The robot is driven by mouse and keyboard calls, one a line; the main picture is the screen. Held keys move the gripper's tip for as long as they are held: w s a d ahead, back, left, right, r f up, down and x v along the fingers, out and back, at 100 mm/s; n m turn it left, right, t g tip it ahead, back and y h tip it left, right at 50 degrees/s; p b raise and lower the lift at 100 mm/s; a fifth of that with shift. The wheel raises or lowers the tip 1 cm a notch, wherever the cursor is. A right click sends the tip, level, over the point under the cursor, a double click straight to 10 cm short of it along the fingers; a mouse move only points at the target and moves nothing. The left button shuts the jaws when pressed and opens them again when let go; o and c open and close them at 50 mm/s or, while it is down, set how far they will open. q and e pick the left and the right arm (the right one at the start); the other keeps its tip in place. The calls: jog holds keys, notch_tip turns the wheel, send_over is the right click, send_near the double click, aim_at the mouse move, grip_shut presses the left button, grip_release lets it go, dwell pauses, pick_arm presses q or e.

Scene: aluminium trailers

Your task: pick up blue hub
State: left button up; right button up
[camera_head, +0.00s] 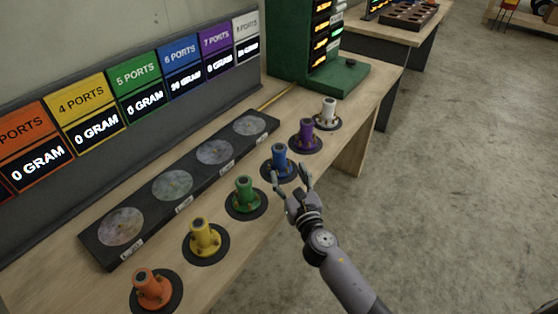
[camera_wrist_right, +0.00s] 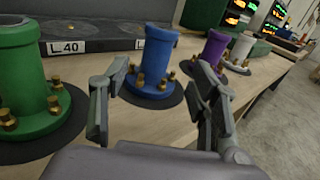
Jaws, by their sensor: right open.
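The blue hub (camera_head: 280,158) stands upright on a round black pad on the wooden bench. My right gripper (camera_head: 291,182) is open, just on the near side of the blue hub. In the right wrist view the blue hub (camera_wrist_right: 154,62) stands beyond and between the two spread fingers (camera_wrist_right: 158,105), and nothing is held. The gap between the fingers and the hub is hard to judge. My left gripper is not in view.
A green hub (camera_head: 244,192) and a purple hub (camera_head: 306,133) flank the blue one. Yellow (camera_head: 204,236), orange (camera_head: 151,287) and white (camera_head: 328,112) hubs stand along the same row. A dark tray (camera_head: 194,168) with round discs lies behind. Open floor (camera_head: 450,180) is at right.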

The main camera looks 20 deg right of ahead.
aim_at(281, 160)
jog(key=w, duration=0.8)
jog(key=shift+w+a+b, duration=0.15)
jog(key=shift+w+b, duration=0.2)
jog(key=shift+w, duration=0.05)
jog(key=shift+s, duration=0.1)
jog(key=shift+c, duration=0.2)
grip_shut()
jog(key=shift+r, duration=0.15)
dwell(0.4)
